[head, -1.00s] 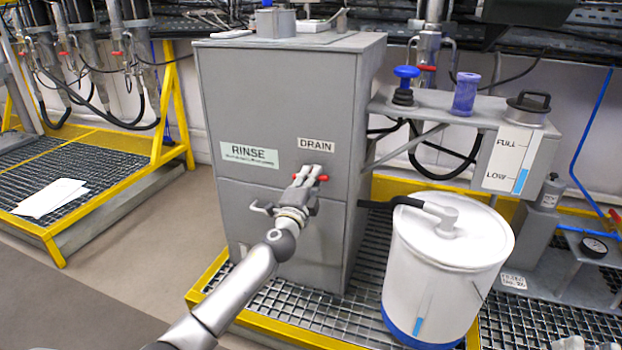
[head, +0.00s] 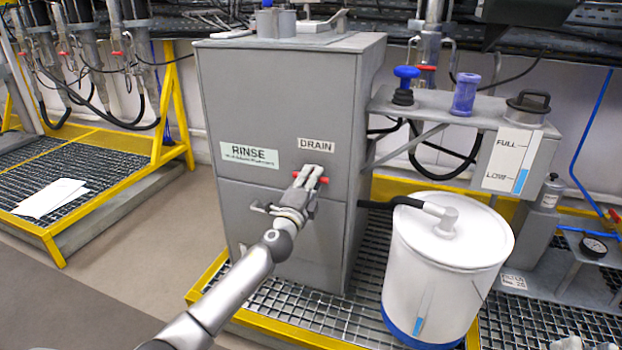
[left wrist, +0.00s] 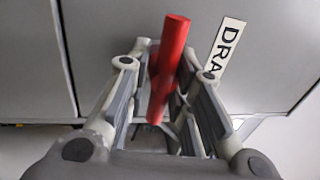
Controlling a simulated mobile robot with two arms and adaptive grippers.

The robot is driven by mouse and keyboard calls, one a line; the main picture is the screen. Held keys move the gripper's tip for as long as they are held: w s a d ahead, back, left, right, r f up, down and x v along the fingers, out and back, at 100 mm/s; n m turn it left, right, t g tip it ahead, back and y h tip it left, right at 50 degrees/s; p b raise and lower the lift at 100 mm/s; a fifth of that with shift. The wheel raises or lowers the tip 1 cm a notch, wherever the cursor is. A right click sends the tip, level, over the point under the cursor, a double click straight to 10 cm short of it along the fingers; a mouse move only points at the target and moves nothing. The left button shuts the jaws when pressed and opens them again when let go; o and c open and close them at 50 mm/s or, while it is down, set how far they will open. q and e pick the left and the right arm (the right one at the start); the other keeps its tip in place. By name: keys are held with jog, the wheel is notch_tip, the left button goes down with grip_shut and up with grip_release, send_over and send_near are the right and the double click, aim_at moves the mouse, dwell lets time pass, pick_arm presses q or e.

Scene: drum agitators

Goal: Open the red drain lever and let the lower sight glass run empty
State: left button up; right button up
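The red drain lever (head: 322,180) is on the front of the grey cabinet, below the DRAIN label (head: 316,145). It lies roughly level. My left gripper (head: 311,173) is at the lever. In the left wrist view the red lever (left wrist: 168,70) passes between the two fingers, which stand apart on either side of it; firm contact is not clear. A strip gauge (head: 508,160) marked FULL and LOW has blue up to about LOW. The white drum (head: 450,270) has a narrow strip (head: 424,308) with blue in its lower part. Which one is the lower sight glass is not clear.
The grey cabinet (head: 285,95) carries a RINSE label. A shelf to its right holds a blue knob (head: 405,78) and a purple cylinder (head: 465,93). A black hose runs from the cabinet to the drum. Yellow-edged grating is underfoot; open floor lies at left.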

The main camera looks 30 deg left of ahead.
pick_arm(q)
jog(key=shift+o, duration=0.9)
jog(key=shift+s, duration=0.1)
jog(key=v, duration=1.1)
jog(key=shift+s, duration=0.4)
jog(key=shift+d+f, duration=0.1)
jog(key=shift+f, duration=0.05)
